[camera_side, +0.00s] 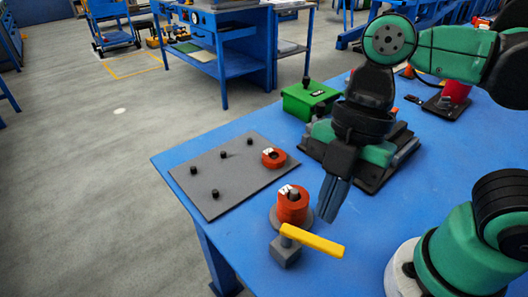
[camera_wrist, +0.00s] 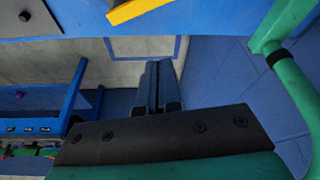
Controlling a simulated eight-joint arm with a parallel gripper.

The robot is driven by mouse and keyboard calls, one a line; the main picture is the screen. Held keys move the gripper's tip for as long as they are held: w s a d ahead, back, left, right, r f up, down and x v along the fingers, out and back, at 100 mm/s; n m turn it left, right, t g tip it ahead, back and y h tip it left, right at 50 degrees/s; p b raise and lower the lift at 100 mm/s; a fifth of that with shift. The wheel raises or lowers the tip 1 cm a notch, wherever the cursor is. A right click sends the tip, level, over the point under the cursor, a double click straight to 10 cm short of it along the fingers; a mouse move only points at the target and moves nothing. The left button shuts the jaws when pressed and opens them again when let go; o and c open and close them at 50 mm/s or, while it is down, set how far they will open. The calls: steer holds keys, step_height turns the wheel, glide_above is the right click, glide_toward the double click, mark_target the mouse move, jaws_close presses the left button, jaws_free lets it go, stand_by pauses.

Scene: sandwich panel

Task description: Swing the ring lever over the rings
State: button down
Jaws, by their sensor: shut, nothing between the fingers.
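The yellow ring lever (camera_side: 312,241) sits on a small grey block (camera_side: 285,254) near the table's front edge. Its arm points right in the side view, in front of the rings and not over them. The orange-red rings (camera_side: 293,208) are stacked on a round grey base (camera_side: 275,218) behind the block. My gripper (camera_side: 325,217) points down, to the right of the rings and behind the lever's free end, apart from both. Its blue fingers are shut and empty. In the wrist view the fingers (camera_wrist: 157,64) are together, with part of the yellow lever (camera_wrist: 140,8) at the top.
A grey panel (camera_side: 215,183) with several black pegs lies left; one orange ring (camera_side: 273,158) is on it. A green box (camera_side: 309,98) and a dark-based fixture (camera_side: 375,170) stand behind my gripper. A red object (camera_side: 455,92) is back right. Blue table (camera_side: 365,225) right of the lever is clear.

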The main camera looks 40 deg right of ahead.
mark_target(310, 246)
steer(key=shift+s+a+r+n+g, duration=0.2)
steer(key=shift+s+n, duration=0.15)
steer(key=shift+n, duration=0.2)
steer(key=shift+s+a+r+n+g, duration=0.1)
steer(key=shift+s+a+n+g, duration=0.1)
steer(key=shift+s+n, duration=0.25)
steer(key=shift+w+f, duration=0.1)
steer(key=shift+f, duration=0.05)
steer(key=x, duration=0.9)
steer(key=shift+f, duration=0.3)
steer(key=shift+w+d, duration=0.25)
steer(key=shift+d, duration=0.35)
steer(key=shift+w+d, duration=0.2)
steer(key=shift+d, duration=0.4)
steer(key=shift+w+d, duration=0.25)
steer(key=shift+d, duration=0.35)
